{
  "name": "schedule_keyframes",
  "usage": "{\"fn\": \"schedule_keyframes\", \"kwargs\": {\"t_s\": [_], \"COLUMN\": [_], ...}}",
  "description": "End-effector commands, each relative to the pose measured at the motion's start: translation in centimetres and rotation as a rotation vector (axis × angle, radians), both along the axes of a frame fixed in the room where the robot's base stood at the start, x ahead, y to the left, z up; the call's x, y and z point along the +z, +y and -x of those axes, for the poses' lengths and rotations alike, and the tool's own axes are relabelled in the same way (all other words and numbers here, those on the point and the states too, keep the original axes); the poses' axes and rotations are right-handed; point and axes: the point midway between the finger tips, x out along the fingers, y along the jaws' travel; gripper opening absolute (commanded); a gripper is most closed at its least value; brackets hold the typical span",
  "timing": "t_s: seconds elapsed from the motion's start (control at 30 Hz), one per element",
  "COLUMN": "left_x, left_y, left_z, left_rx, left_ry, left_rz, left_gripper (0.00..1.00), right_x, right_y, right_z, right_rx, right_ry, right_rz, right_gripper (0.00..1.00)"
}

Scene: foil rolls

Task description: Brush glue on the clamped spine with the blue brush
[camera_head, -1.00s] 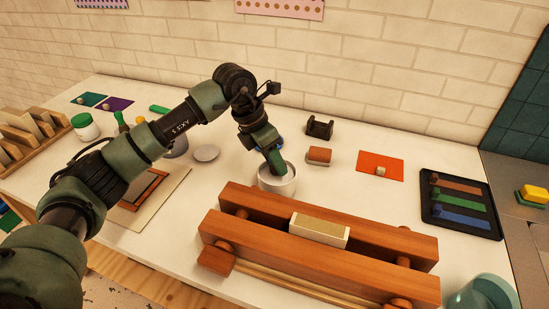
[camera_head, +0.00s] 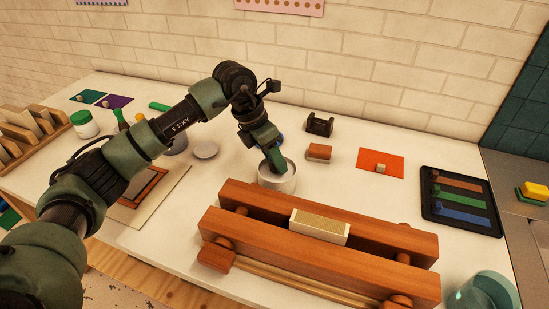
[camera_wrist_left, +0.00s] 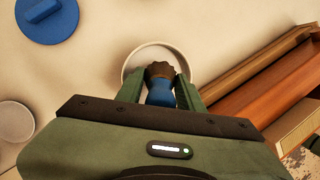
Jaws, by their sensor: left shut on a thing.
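My left gripper (camera_head: 274,157) is over the white glue pot (camera_head: 277,184), pointing down into its mouth. In the left wrist view the gripper (camera_wrist_left: 160,85) is shut on the blue brush (camera_wrist_left: 160,95). The brush's dark end is over or inside the white pot (camera_wrist_left: 140,56); the gripper hides how deep it reaches. The wooden press (camera_head: 330,253) stands in front and to the right of the pot. The pale spine (camera_head: 320,227) of a book block is clamped between its two beams, facing up. My right gripper is not in view.
A blue round lid (camera_wrist_left: 47,18) lies near the pot. A wooden block (camera_head: 319,153), a dark holder (camera_head: 320,124) and an orange card (camera_head: 380,163) lie behind the press. A black tray (camera_head: 460,207) is at the right, a teal cup (camera_head: 484,293) at the front right.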

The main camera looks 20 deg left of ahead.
Motion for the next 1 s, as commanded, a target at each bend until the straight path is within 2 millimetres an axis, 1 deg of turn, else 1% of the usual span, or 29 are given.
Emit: {"fn": "schedule_keyframes", "kwargs": {"t_s": [0.57, 1.0], "left_x": [-0.76, -0.76], "left_y": [0.02, 0.02], "left_z": [0.00, 0.00], "left_rx": [0.000, 0.000], "left_ry": [0.000, 0.000], "left_rz": [0.000, 0.000], "left_gripper": [0.00, 0.00], "right_x": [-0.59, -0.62], "right_y": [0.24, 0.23], "right_z": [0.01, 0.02], "right_rx": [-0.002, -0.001], "right_ry": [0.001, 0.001], "right_rz": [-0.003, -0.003], "right_gripper": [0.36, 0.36]}}
